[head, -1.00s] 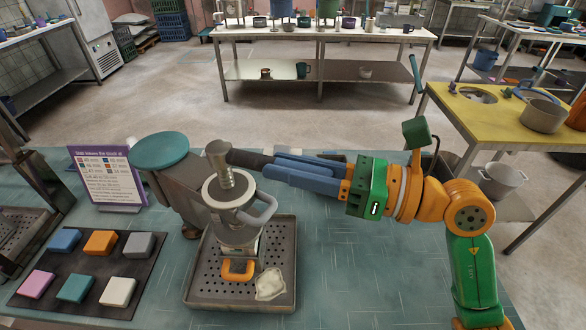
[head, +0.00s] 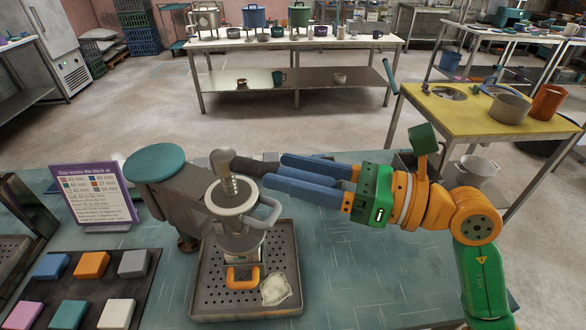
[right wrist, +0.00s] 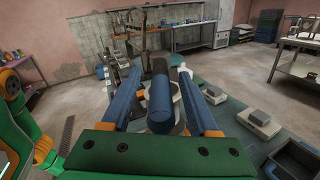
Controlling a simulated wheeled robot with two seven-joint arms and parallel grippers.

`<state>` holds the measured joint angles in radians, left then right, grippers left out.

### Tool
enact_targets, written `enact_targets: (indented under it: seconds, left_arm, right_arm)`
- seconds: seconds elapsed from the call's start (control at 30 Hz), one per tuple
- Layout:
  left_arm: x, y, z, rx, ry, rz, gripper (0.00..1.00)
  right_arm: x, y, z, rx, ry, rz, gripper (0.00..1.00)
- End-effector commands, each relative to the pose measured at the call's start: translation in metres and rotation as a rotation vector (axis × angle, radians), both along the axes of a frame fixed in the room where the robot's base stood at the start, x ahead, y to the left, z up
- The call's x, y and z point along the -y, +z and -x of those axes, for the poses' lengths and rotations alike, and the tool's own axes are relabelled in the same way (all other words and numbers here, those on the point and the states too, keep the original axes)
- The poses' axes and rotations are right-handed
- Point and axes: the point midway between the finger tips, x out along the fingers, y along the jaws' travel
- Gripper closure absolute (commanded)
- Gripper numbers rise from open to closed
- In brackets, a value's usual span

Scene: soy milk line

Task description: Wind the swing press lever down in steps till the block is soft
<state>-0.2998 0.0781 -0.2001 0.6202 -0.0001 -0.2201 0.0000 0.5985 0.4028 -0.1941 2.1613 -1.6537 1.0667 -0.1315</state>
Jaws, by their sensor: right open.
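The swing press (head: 232,205) stands on the teal table with a coiled metal post on top. Its lever (head: 246,164) points right from the post, with a dark shaft and a blue grip that shows as a cylinder in the right wrist view (right wrist: 160,104). My right gripper (head: 274,173) is open, its blue fingers on either side of the grip, which also shows between them in the right wrist view. An orange handle (head: 242,285) shows at the front of the press. A block inside the press cannot be made out. My left gripper is not in view.
A perforated metal tray (head: 205,311) is under the press, with a crumpled white cloth (head: 275,290) on it. A purple-edged sign (head: 104,192) and a dark mat (head: 150,268) with several coloured blocks are left. The table right of the tray is clear.

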Motion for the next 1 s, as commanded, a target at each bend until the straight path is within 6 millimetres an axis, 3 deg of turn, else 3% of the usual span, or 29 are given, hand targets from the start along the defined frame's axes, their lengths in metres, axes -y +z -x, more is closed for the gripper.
enact_targets:
  seconds: [0.2, 0.4, 1.0]
  left_arm:
    - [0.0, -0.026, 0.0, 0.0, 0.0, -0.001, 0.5]
    - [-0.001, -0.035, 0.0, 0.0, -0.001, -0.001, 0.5]
    - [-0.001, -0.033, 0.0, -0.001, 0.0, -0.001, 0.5]
  right_arm:
    - [0.04, -0.007, 0.012, 0.003, -0.006, 0.003, 0.39]
    - [0.064, -0.002, 0.022, 0.003, -0.002, 0.001, 0.39]
    - [0.065, 0.0, 0.022, 0.002, 0.0, 0.0, 0.39]
